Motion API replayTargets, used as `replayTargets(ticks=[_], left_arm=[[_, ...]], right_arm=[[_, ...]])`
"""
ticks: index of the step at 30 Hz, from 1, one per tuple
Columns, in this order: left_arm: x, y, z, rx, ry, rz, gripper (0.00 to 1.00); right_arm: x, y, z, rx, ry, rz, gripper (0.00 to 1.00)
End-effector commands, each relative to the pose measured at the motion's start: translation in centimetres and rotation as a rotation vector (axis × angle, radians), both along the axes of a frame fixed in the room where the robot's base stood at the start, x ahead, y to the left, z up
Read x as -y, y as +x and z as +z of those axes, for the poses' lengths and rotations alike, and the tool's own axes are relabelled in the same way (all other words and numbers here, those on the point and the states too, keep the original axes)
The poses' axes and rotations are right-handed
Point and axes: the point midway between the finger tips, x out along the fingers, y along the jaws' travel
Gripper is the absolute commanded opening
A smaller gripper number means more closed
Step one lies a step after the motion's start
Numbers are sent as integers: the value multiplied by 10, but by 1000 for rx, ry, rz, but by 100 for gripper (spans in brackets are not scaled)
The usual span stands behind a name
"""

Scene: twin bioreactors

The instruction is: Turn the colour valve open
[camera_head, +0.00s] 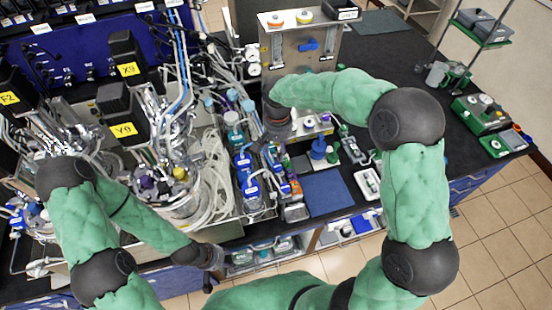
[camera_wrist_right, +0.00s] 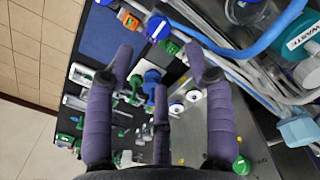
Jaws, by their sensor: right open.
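A blue valve handle (camera_head: 308,46) sits on the front of an upright steel panel (camera_head: 290,62) at the back; I cannot tell for sure that it is the colour valve. My right gripper (camera_head: 280,118) is in front of and below this panel, above the crowded bench, its fingers mostly hidden in the head view. In the right wrist view its purple fingers (camera_wrist_right: 160,62) are spread apart with nothing held. My left gripper (camera_head: 207,258) hangs at the bench's front edge, away from the panel; its fingers are too unclear to read.
Bioreactor vessels (camera_head: 180,195) with tubes crowd the left. Blue pump-like units (camera_head: 245,170) and a blue-topped piece (camera_head: 318,148) stand near my right gripper; a similar blue piece (camera_wrist_right: 150,85) shows between its fingers in the wrist view. A blue mat (camera_head: 327,193) lies clear in front.

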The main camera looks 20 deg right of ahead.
Motion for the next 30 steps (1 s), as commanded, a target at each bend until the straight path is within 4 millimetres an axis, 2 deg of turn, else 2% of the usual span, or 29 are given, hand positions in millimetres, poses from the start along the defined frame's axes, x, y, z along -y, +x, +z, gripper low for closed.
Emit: replayTargets(ticks=[9,15,21,29,30], left_arm=[[0,0,1,-1,0,0,40],[0,0,2,0,0,0,40],[0,0,2,0,0,0,40],[0,0,2,0,0,0,40],[0,0,2,0,0,0,40]], right_arm=[[0,-1,-57,-3,0,0,54],[0,0,-82,-1,0,1,54],[0,0,-92,0,1,1,54],[0,0,-93,1,1,1,54],[0,0,-93,1,1,1,43]])
